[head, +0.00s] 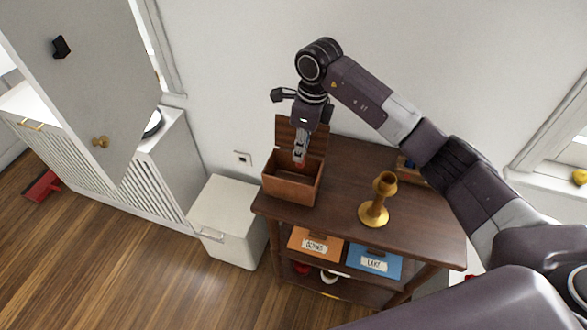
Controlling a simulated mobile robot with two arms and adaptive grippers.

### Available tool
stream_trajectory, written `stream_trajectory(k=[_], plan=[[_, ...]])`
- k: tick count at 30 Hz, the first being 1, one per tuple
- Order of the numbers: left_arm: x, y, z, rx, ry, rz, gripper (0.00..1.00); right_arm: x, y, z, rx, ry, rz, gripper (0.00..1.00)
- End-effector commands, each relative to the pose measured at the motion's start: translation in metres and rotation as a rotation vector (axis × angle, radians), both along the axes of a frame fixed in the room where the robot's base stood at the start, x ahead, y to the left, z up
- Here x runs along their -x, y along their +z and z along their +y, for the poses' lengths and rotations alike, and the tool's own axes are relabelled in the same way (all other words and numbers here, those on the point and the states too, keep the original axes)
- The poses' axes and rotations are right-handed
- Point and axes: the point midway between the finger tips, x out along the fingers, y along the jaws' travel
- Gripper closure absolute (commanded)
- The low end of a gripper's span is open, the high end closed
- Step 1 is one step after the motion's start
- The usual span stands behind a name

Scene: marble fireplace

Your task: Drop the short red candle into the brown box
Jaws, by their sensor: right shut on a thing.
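The brown box (290,189) stands with its lid up at the left end of the dark wooden table. My right gripper (300,158) points down over the box's opening. It is shut on a small reddish thing at its fingertips, likely the short red candle (299,158), which is mostly hidden by the fingers. I cannot tell exactly how far it is above the box floor. My left gripper is not in view.
A brass candlestick (375,203) stands on the table right of the box. Orange (314,245) and blue (373,262) labelled bins sit on the shelf below. A white bin (228,212) stands left of the table. My right arm spans the table's right side.

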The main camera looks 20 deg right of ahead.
Motion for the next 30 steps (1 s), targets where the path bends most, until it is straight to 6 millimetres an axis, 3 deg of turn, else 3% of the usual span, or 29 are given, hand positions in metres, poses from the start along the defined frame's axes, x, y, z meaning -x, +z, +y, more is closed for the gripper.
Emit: stream_trajectory(k=[1,6,17,18,22,30], plan=[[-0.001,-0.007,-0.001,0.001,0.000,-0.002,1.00,0.001,-0.011,0.001,0.000,0.000,0.002,1.00],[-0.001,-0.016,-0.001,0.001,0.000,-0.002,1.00,0.000,-0.028,0.001,-0.001,0.001,0.002,1.00],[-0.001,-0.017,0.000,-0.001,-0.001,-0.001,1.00,0.000,-0.033,0.000,0.001,0.001,0.000,1.00],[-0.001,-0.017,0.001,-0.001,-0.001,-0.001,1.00,0.000,-0.033,0.000,0.000,0.001,0.000,0.81],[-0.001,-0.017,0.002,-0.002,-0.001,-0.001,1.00,0.000,-0.032,0.000,0.000,0.001,0.000,0.67],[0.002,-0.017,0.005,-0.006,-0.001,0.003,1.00,0.000,-0.032,0.000,0.000,0.001,0.000,0.65]])
